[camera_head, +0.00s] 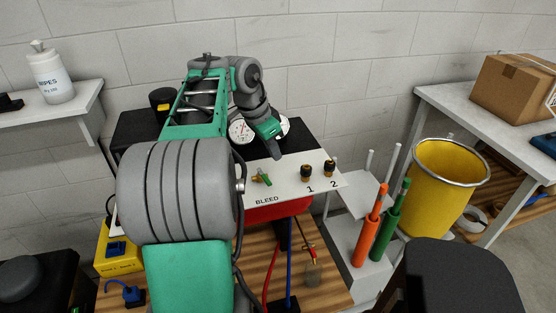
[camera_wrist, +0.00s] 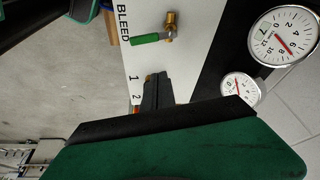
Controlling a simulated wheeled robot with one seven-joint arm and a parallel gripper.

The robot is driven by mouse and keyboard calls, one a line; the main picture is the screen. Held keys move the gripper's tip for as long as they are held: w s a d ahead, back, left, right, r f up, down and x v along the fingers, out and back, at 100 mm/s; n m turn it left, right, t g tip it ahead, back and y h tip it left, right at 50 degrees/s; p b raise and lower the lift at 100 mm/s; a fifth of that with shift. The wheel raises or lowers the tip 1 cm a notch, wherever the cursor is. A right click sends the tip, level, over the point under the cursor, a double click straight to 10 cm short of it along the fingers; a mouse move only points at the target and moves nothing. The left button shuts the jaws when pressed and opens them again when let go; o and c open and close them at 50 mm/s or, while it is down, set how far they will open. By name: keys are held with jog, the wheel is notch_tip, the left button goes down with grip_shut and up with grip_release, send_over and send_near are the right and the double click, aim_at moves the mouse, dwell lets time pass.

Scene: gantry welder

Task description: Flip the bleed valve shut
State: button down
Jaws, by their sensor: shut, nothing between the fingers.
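The bleed valve (camera_head: 261,178) is a small brass fitting with a green lever on a white panel, beside the word BLEED. In the wrist view, the valve's brass body (camera_wrist: 171,27) sits near the top, and its green lever (camera_wrist: 148,39) points left toward the lettering. My gripper (camera_head: 278,154) is above the panel, to the upper right of the valve in the head view. In the wrist view, my gripper (camera_wrist: 157,80) has its dark fingers together and empty, apart from the lever. The fingers partly hide the knobs behind them.
Two brass and black knobs, knob 1 (camera_head: 306,172) and knob 2 (camera_head: 330,168), stand right of the valve. Round gauges (camera_wrist: 284,37) and (camera_wrist: 239,88) sit behind the panel. Red and blue hoses hang below. Orange and green cylinders (camera_head: 368,228) stand to the right.

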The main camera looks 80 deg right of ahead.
jog(key=v, duration=0.2)
jog(key=p+v, duration=0.1)
jog(key=v, duration=0.1)
jog(key=shift+s+d+r, duration=0.1)
jog(key=shift+s+d, duration=0.05)
jog(key=shift+s, duration=0.1)
